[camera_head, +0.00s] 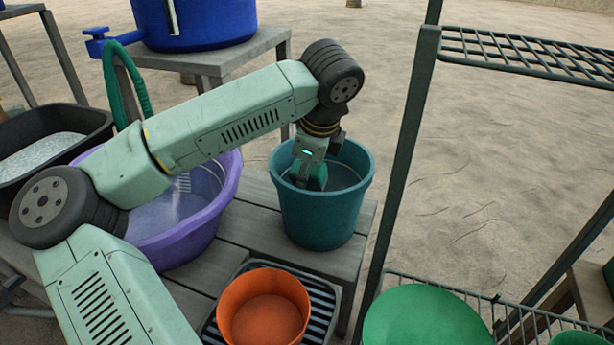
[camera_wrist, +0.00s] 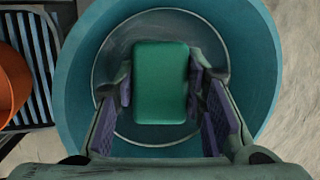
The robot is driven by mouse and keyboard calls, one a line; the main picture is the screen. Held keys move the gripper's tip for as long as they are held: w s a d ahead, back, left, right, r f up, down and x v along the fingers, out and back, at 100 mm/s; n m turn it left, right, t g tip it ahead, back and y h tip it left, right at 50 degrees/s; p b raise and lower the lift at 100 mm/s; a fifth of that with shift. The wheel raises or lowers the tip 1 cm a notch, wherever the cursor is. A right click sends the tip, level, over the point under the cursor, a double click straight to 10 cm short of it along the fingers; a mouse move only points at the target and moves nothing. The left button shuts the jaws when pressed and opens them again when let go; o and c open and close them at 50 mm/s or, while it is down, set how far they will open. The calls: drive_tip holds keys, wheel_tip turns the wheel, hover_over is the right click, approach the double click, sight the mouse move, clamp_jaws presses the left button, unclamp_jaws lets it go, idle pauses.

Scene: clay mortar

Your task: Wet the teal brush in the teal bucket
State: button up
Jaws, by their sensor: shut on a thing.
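The teal bucket (camera_head: 322,212) stands on the wooden bench, with greyish liquid showing inside. My gripper (camera_head: 312,172) points down into the bucket's mouth. It is shut on the teal brush (camera_head: 318,180). In the wrist view, the brush (camera_wrist: 160,82) shows as a green rounded block between the two purple-padded fingers of my gripper (camera_wrist: 162,95). The bucket's wall (camera_wrist: 82,80) surrounds brush and fingers in that view. The brush's underside is hidden, so I cannot tell how deep it sits or whether it touches the liquid.
An orange pot (camera_head: 264,308) sits on a black slatted tray (camera_head: 326,298) in front of the bucket. A purple basin (camera_head: 214,214) stands to the left, partly behind my arm. A metal shelf post (camera_head: 402,165) rises close on the right. A blue barrel (camera_head: 200,22) stands behind.

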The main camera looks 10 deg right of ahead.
wheel_tip(320, 180, up, 10)
drive_tip(key=p, duration=0.3)
drive_tip(key=shift+r+p, duration=0.2)
drive_tip(key=shift+p, duration=0.1)
drive_tip(key=shift+s+f, duration=0.1)
idle(0.8)
